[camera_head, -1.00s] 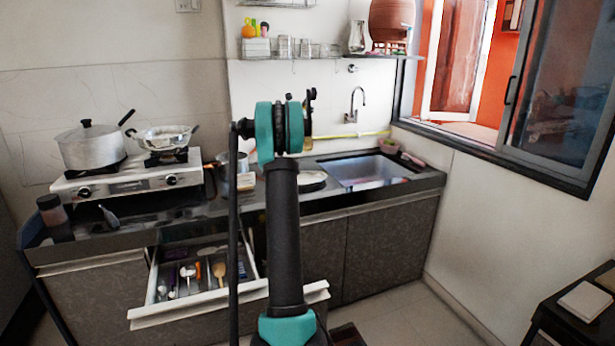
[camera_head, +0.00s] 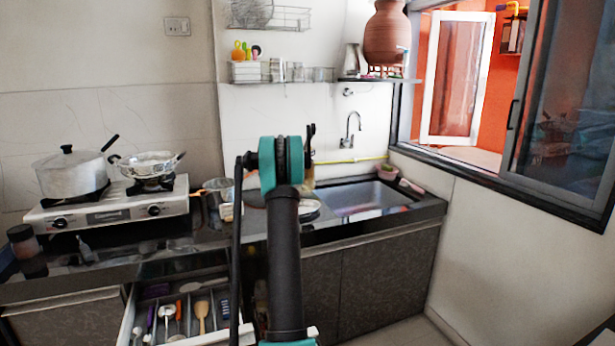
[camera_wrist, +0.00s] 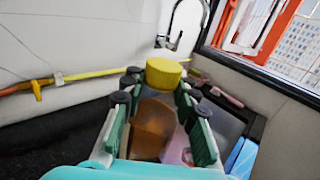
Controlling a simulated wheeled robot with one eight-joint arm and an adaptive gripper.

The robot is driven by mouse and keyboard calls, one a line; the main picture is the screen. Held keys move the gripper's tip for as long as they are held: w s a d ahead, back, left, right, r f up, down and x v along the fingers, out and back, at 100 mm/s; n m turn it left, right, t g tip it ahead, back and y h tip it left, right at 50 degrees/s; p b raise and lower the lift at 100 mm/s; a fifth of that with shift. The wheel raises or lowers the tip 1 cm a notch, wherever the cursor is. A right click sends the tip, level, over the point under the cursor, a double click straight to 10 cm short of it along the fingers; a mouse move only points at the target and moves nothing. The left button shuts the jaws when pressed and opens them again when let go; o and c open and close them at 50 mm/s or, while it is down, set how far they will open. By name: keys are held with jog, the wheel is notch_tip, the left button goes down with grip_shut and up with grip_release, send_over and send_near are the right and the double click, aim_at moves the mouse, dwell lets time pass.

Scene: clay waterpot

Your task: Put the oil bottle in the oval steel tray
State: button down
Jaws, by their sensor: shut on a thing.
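My gripper (camera_wrist: 160,108) is shut on the oil bottle (camera_wrist: 153,125), a brownish bottle with a yellow cap (camera_wrist: 164,72). The cap points up between the fingers in the wrist view. In the head view my gripper (camera_head: 311,138) is mostly hidden behind my arm; a sliver of the bottle (camera_head: 309,178) shows just right of it, left of the sink. A pale oval dish (camera_head: 308,212) lies on the counter left of the sink, partly hidden by my arm; it may be the oval steel tray, but I cannot tell.
The sink (camera_head: 365,199) and tap (camera_head: 350,130) are at the right. The stove (camera_head: 108,212) with a lidded pot (camera_head: 70,175) and pan (camera_head: 150,164) is at the left. An open drawer (camera_head: 128,325) juts out below.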

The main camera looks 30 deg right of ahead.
notch_tip(320, 180, down, 10)
jog(key=shift+s+f, duration=0.1)
dwell(0.4)
jog(key=c, duration=1.2)
grip_release()
jog(key=shift+o, duration=0.2)
